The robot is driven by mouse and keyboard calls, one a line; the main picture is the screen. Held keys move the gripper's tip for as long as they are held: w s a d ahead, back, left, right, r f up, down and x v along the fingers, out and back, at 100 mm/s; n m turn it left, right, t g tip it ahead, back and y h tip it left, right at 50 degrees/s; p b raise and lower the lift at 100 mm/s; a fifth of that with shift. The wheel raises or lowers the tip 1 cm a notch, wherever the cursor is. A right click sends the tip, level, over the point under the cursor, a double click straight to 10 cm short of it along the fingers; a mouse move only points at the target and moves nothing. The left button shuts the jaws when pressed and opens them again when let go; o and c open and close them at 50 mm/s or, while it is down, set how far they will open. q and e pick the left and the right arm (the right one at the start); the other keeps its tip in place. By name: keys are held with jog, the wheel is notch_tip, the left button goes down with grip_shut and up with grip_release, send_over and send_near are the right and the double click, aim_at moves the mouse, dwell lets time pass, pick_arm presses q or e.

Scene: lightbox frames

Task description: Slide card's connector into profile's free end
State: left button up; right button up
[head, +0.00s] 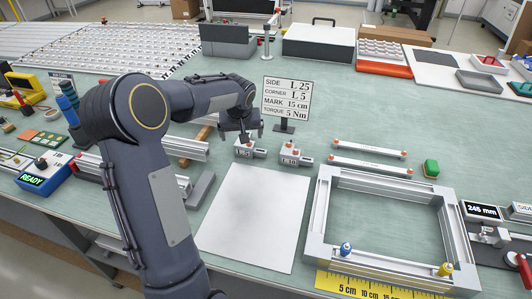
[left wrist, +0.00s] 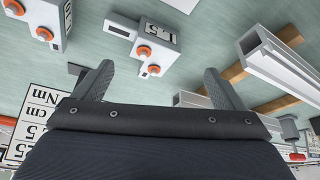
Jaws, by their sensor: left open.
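The card (head: 287,98) on a stand reads SIDE L 25, CORNER L 5, MARK 15 cm, TORQUE 5 Nm. Two grey corner connectors with orange screws lie on the mat, a left one (head: 243,152) and a right one (head: 289,158). The left wrist view shows a connector (left wrist: 150,52) beyond my fingertips, its label upside down and seemingly L 5. The other connector (left wrist: 40,22) is at upper left. My left gripper (head: 242,137) is open and empty above the left connector; it also shows in the wrist view (left wrist: 157,82). An aluminium profile (head: 185,148) lies left on wooden strips, also at right in the wrist view (left wrist: 272,58).
A white sheet (head: 252,222) lies in front of the connectors. A rectangular aluminium frame (head: 318,215) stands at right, with a yellow ruler (head: 375,288) before it. Two thin bars (head: 368,150) lie behind it. A blue READY box (head: 42,172) is at far left.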

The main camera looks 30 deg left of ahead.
aim_at(254, 142)
pick_arm(q)
jog(key=x, duration=0.2)
jog(key=p+x, duration=0.1)
jog(key=x, duration=0.5)
jog(key=shift+w+d+f+p, duration=0.15)
jog(key=shift+w+f+p, duration=0.05)
jog(key=shift+w+p, duration=0.25)
pick_arm(e)
jog(key=shift+w+d+r, duration=0.1)
jog(key=shift+d+r, duration=0.25)
jog(key=shift+r, duration=0.45)
pick_arm(q)
jog(key=c, duration=1.1)
jog(key=shift+r, duration=0.1)
